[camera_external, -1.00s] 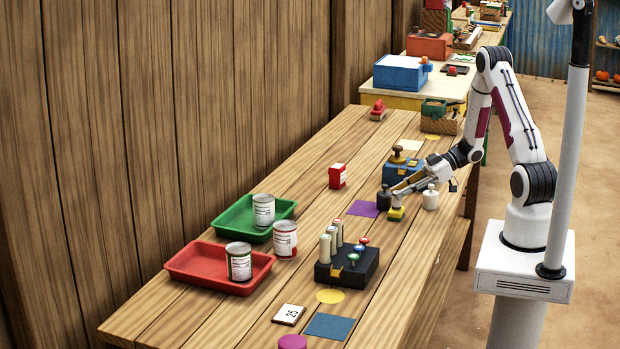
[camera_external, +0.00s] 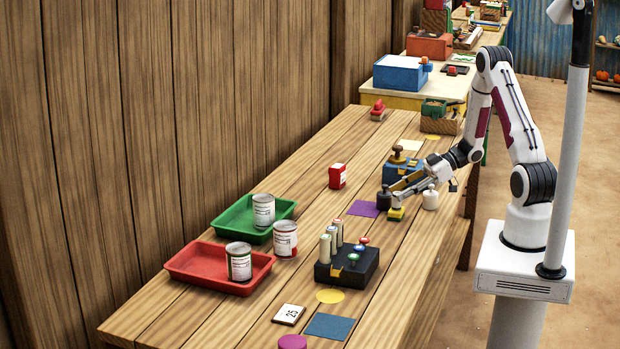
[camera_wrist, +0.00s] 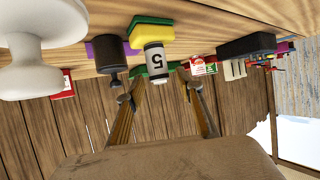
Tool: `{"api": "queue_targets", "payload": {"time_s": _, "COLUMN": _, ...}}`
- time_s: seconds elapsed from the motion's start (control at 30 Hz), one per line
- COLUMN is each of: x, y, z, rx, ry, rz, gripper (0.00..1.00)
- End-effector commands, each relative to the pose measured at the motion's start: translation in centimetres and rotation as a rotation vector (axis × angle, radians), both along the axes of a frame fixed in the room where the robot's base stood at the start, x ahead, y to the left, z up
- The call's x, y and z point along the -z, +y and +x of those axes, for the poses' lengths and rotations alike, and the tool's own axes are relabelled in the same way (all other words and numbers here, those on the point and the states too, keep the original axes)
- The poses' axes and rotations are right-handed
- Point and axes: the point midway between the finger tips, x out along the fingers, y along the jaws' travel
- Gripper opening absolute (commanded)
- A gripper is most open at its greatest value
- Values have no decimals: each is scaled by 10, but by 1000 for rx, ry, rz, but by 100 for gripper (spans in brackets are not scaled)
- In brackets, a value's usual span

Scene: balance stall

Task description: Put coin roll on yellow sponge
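The yellow sponge (camera_external: 396,214), with a green layer at the table side, lies near the table's right edge; the wrist view shows it too (camera_wrist: 151,37). A pale coin roll marked 5 (camera_wrist: 156,66) stands upright on its yellow face, seen upside down in the wrist view. My gripper (camera_wrist: 159,92) is open, its two fingertips apart on either side of the roll with visible gaps. In the external view my gripper (camera_external: 396,195) is just above the sponge and its fingers mostly hide the roll.
A dark weight (camera_external: 383,199) and a white weight (camera_external: 432,199) stand close on either side of the sponge. A purple mat (camera_external: 362,209) lies to the left. A black rack (camera_external: 350,272) with several rolls stands nearer the camera. Cans and trays are farther left.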

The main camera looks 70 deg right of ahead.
Motion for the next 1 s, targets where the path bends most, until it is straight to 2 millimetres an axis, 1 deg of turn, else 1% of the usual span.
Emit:
{"api": "queue_targets", "payload": {"time_s": 0.27, "x": -10, "y": -13, "z": -17, "rx": 3, "ry": -1, "rz": -1, "gripper": 36}}
{"api": "queue_targets", "payload": {"time_s": 0.8, "x": -40, "y": -48, "z": -68, "rx": 2, "ry": 0, "rz": -2, "gripper": 36}}
{"api": "queue_targets", "payload": {"time_s": 1.0, "x": -49, "y": -58, "z": -82, "rx": 1, "ry": -1, "rz": -1, "gripper": 36}}
